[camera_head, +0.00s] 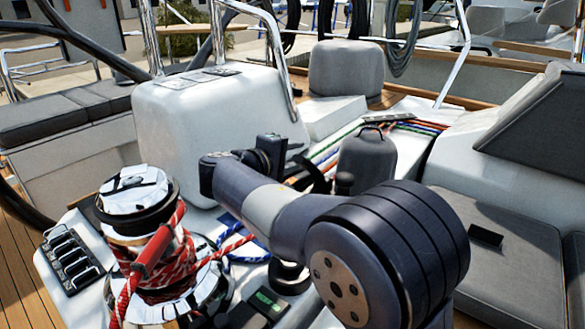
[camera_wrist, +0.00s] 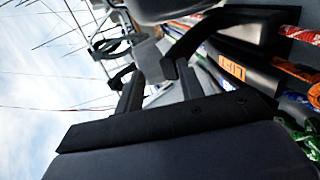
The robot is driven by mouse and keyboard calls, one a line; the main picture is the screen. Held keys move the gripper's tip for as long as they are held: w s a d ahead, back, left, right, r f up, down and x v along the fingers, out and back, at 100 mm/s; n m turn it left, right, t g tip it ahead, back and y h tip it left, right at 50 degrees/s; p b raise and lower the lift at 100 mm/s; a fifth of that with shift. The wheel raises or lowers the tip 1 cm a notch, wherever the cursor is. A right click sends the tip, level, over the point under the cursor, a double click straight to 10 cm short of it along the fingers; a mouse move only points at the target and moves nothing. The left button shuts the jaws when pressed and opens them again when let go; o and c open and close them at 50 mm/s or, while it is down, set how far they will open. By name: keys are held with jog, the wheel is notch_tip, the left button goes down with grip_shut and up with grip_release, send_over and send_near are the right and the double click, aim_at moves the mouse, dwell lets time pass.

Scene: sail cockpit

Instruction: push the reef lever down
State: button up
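No label reading "reef" is legible, so I cannot tell for sure which lever is the reef lever. In the wrist view a black lever (camera_wrist: 205,35) stands raised, curving from a dark clutch body on the right towards my gripper (camera_wrist: 158,80). The two fingers are apart; the lever's free end is close to the right finger, and I cannot tell whether they touch. Beside it is a black clutch with an orange label (camera_wrist: 232,70), its letters seen sideways. In the head view my gripper (camera_head: 268,150) is beyond my arm and partly hidden; a black lever-like piece (camera_head: 318,178) shows just right of it.
Coloured ropes (camera_head: 415,126) run along the deck at the back. A winch (camera_head: 140,215) wrapped in red rope stands front left, beside a switch panel (camera_head: 72,262). A white console (camera_head: 215,110) rises behind. A grey seat (camera_head: 500,240) lies at right.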

jog(key=shift+r, duration=0.6)
